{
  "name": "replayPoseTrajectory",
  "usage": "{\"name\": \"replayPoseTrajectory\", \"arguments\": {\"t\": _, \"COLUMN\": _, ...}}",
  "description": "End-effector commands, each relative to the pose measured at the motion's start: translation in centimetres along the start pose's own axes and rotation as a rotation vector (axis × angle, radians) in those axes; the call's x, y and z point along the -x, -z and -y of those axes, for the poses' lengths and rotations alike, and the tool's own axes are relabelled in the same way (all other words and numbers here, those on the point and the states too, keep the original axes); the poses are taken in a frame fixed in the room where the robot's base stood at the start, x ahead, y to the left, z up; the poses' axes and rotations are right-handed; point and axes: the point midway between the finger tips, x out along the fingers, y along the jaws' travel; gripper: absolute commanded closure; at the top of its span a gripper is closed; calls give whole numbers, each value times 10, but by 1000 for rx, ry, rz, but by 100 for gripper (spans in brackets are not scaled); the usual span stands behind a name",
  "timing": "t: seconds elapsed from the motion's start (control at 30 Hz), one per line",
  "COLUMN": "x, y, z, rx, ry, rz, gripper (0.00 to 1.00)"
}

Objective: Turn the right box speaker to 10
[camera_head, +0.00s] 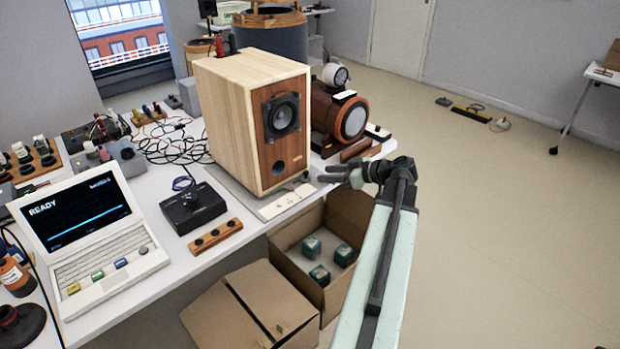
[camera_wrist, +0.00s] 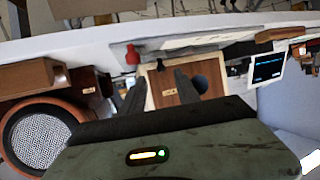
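The box speaker (camera_head: 230,115) is a pale wood cabinet with a reddish-brown front, a dark round driver and a small port below. It stands upright on the table. A small dark knob (camera_head: 306,176) shows by its lower right front corner. My gripper (camera_head: 322,174) is just right of that corner, apparently apart from it. In the wrist view, which looks upside down, my gripper (camera_wrist: 160,76) has its two dark fingers spread, with nothing held between them. The speaker's front (camera_wrist: 168,88) lies beyond them. A red-topped knob (camera_wrist: 132,55) is up and left of the fingers. Its setting is unreadable.
A round-fronted orange-brown speaker (camera_head: 350,122) stands right of the cabinet, close to my gripper. A laptop (camera_head: 95,240), a black box (camera_head: 193,207) and cables share the table (camera_head: 150,290). An open carton (camera_head: 337,290) with green cubes stands below. The floor at right is mostly clear.

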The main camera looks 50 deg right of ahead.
Motion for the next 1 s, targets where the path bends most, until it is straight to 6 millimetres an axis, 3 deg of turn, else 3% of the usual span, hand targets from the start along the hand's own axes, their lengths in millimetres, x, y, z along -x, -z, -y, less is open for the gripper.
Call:
{"name": "replayPoseTrajectory", "arguments": {"t": 0.3, "x": -59, "y": -4, "z": 0, "rx": 0, "ry": 4, "rz": 2, "gripper": 62}}
{"name": "replayPoseTrajectory", "arguments": {"t": 0.67, "x": -69, "y": -1, "z": 1, "rx": -2, "ry": 1, "rz": 3, "gripper": 62}}
{"name": "replayPoseTrajectory", "arguments": {"t": 0.7, "x": -69, "y": -1, "z": 1, "rx": -2, "ry": 1, "rz": 3, "gripper": 64}}
{"name": "replayPoseTrajectory", "arguments": {"t": 0.83, "x": -69, "y": -1, "z": 0, "rx": -2, "ry": 1, "rz": 3, "gripper": 100}}
{"name": "replayPoseTrajectory", "arguments": {"t": 1.0, "x": -68, "y": -1, "z": 0, "rx": -2, "ry": 1, "rz": 3, "gripper": 100}}
